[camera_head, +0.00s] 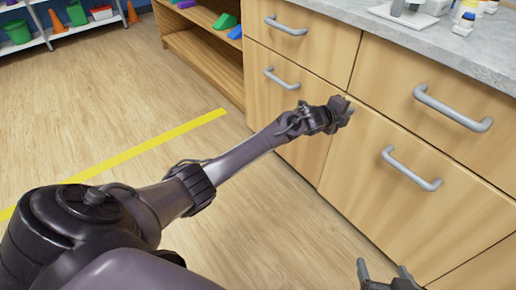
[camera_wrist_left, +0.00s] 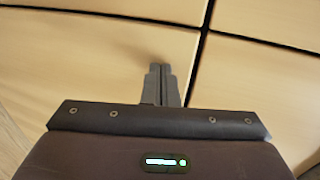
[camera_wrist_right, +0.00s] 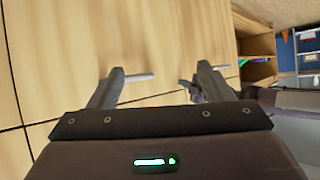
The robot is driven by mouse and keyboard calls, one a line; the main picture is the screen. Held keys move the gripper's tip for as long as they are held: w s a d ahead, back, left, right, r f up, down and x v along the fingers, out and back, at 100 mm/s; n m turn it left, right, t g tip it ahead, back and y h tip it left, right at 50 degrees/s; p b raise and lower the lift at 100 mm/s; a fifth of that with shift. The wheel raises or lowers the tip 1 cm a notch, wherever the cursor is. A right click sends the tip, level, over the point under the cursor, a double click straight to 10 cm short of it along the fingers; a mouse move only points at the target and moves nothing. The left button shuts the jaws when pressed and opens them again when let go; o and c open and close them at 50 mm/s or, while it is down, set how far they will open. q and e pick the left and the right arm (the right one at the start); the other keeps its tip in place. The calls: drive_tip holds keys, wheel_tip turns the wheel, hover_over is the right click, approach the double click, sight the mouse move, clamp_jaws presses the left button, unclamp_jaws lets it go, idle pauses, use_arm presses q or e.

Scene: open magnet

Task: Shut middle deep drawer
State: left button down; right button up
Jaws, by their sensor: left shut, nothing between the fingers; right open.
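The middle deep drawer (camera_head: 400,200) is the lower wooden front with a grey bar handle (camera_head: 411,168). Its front looks flush with its neighbours; I see no clear gap. My left gripper (camera_head: 345,108) is shut and empty, at the drawer's upper left corner near the seam between the columns. In the left wrist view its closed fingertips (camera_wrist_left: 160,68) point at a wooden front close to dark crossing seams; contact cannot be told. My right gripper (camera_head: 384,268) is open and empty low in front of the cabinet. Its spread fingers (camera_wrist_right: 160,75) also show in the right wrist view.
A shallow drawer (camera_head: 440,75) lies above, under the grey countertop (camera_head: 490,50) with bottles. Left-hand drawers (camera_head: 290,55) and an open wooden shelf (camera_head: 205,60) stand farther left. The wooden floor (camera_head: 250,230) with a yellow stripe (camera_head: 150,144) is clear.

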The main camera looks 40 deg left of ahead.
use_arm(q)
drive_tip(key=shift+w+r, duration=0.35)
drive_tip(key=shift+w, duration=0.25)
use_arm(e)
drive_tip(key=shift+t+y, duration=0.3)
drive_tip(key=shift+t, duration=0.6)
drive_tip(key=w+r, duration=0.2)
drive_tip(key=r, duration=0.1)
drive_tip(key=shift+w+a+r, duration=0.1)
drive_tip(key=shift+w+r, duration=0.1)
drive_tip(key=shift+r, duration=0.1)
